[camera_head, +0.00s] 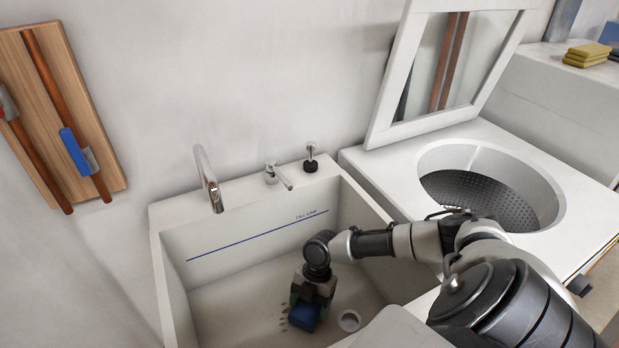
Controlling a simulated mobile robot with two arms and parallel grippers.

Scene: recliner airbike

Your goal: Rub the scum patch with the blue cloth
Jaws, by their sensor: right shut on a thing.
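The blue cloth (304,315) is a small dark blue block low in the sink basin. My right gripper (306,302) reaches down into the sink from the right and is shut on the blue cloth. The scum patch (283,322) shows as several small dark spots on the basin floor, just left of the cloth. The cloth and gripper may hide part of the patch. I cannot tell whether the cloth touches the basin floor. My left gripper is not in view.
The white sink (240,290) has walls around my right arm and a drain (349,320) right of the cloth. A faucet (208,180) and a small tap (278,176) stand at its back edge. A washer with its lid (385,105) raised stands to the right.

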